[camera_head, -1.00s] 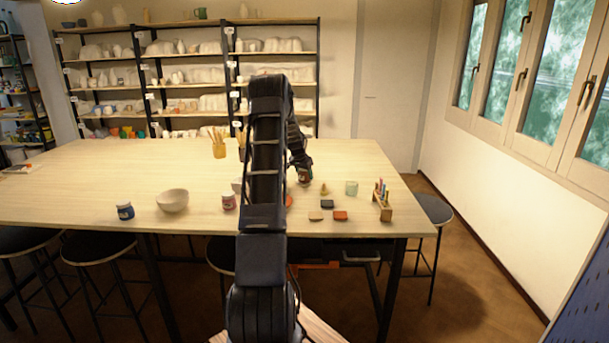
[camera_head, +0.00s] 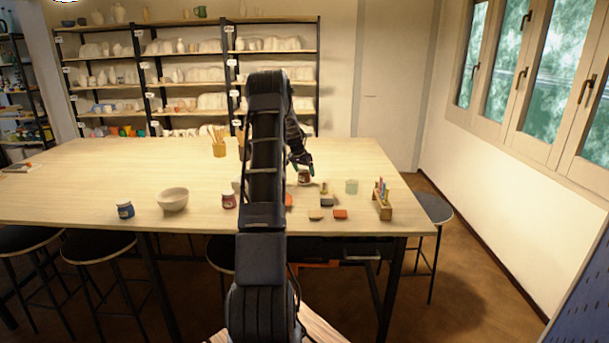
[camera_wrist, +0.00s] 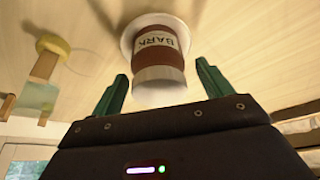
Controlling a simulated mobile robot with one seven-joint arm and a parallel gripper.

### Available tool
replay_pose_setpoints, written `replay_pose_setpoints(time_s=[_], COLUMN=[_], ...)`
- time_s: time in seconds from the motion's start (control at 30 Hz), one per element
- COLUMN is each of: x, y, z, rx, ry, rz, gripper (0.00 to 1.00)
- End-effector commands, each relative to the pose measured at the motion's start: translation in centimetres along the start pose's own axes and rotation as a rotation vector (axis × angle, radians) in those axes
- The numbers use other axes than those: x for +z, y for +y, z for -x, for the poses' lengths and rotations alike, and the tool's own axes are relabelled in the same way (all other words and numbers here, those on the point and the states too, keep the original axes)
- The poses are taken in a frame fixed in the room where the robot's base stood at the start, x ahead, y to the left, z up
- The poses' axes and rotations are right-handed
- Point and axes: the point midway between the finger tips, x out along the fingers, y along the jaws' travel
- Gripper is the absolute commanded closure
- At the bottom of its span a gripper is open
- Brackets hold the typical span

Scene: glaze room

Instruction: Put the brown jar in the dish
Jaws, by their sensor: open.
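The brown jar (camera_wrist: 160,48) has a pale label reading BARK and a pale top. In the wrist view it stands on a small white round dish (camera_wrist: 127,40), whose rim shows around the jar's base. In the head view the jar (camera_head: 304,177) is on the table right of my arm; the dish is hard to make out there. My gripper (camera_head: 302,165) is open just above the jar. In the wrist view its two green fingers (camera_wrist: 160,85) are spread on either side of the jar's top, apart from it.
A pink-red jar (camera_head: 229,201), a bowl (camera_head: 172,200) and a blue jar (camera_head: 125,210) stand to the left. The table (camera_head: 110,175) is mostly clear farther left.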

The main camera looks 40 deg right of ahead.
Motion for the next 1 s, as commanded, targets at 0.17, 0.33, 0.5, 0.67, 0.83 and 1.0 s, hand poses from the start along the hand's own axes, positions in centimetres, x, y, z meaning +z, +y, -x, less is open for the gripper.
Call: replay_pose_setpoints(time_s=[0.17,0.33,0.5,0.67,0.83,1.0], x=[0.0,0.0,0.0,0.0,0.1,1.9], y=[-0.1,-0.1,0.0,-0.1,-0.1,-1.1], z=[3.8,7.0,9.3,10.4,10.8,13.8], rx=[-0.002,-0.002,-0.001,-0.001,-0.002,-0.026], ry=[0.003,0.002,0.001,0.0,0.0,-0.004], rz=[0.0,0.001,0.0,0.0,0.002,0.04], gripper=[0.21,0.21,0.21,0.21,0.21,0.21])
